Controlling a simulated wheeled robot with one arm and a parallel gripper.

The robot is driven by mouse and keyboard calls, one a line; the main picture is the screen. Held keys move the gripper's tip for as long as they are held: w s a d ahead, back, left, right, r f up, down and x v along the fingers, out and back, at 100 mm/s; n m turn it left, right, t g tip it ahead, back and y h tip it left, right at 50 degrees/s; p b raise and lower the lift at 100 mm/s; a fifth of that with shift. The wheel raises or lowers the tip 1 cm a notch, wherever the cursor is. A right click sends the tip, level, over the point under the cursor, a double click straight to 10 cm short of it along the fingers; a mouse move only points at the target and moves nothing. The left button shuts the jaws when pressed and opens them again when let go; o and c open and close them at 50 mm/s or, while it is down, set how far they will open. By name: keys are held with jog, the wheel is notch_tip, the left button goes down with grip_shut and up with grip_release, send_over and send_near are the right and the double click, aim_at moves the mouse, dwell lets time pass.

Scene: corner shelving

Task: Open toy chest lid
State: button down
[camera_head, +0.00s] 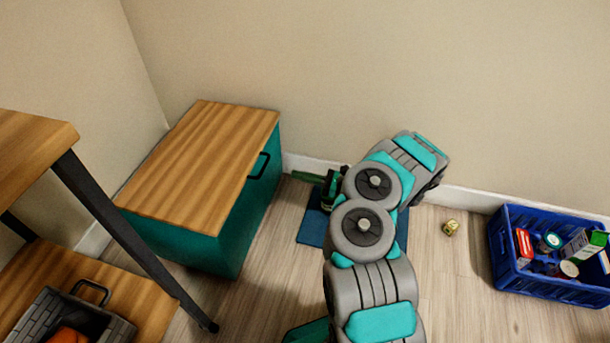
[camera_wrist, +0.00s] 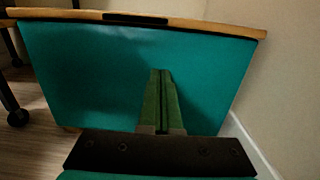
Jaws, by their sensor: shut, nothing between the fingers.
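The toy chest is a teal box (camera_head: 228,235) with a wood-grain lid (camera_head: 205,160), standing in the corner. The lid lies flat and closed. A black handle (camera_head: 258,165) sits on the chest's right side, near the lid's edge. My gripper (camera_head: 297,175) is to the right of the chest, beside that side, with its green fingers pointing at it. In the wrist view, the fingers (camera_wrist: 160,75) are together and empty in front of the teal panel (camera_wrist: 90,75). The lid edge (camera_wrist: 215,27) and the dark handle (camera_wrist: 135,18) show above the fingertips. I cannot tell whether the fingertips touch the panel.
A wooden shelf unit with a black leg (camera_head: 130,240) stands at the left; a grey brick-patterned bin (camera_head: 40,310) is on its lower board. A blue mat (camera_head: 312,228) lies under my arm. A small gold object (camera_head: 450,227) and a blue crate (camera_head: 505,275) of groceries are right.

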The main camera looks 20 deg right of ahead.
jog(key=w+a+r, duration=0.4)
jog(key=a, duration=0.1)
jog(key=shift+a, duration=0.2)
jog(key=shift+r, duration=0.15)
dwell(0.3)
